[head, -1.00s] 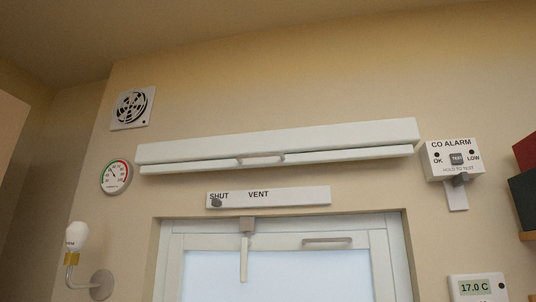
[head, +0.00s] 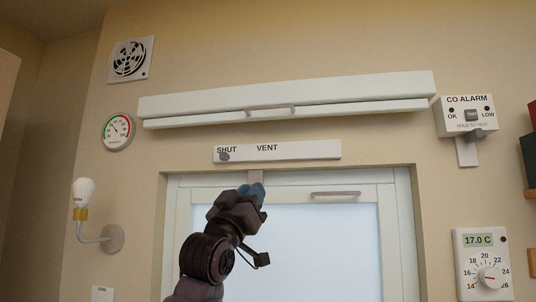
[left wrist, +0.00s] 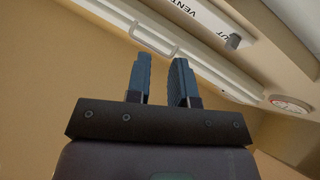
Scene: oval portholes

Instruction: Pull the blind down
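The blind is rolled up in a long white housing (head: 290,94) above the window. Its white bottom bar (head: 350,111) sits just under the housing, with a pale handle (head: 271,107) at its middle. The handle also shows in the left wrist view (left wrist: 152,41), beyond the fingertips. My left gripper (head: 256,188) is raised in front of the window top, below the handle and apart from it in the picture. In the left wrist view its two blue fingers (left wrist: 161,62) stand apart with nothing between them. My right gripper is not in view.
A vent slider strip (head: 300,150) with its knob at SHUT lies between blind and window. The window frame has a handle (head: 336,194). A CO alarm (head: 466,116) is at right, a round gauge (head: 118,131) and a bulb lamp (head: 84,191) at left.

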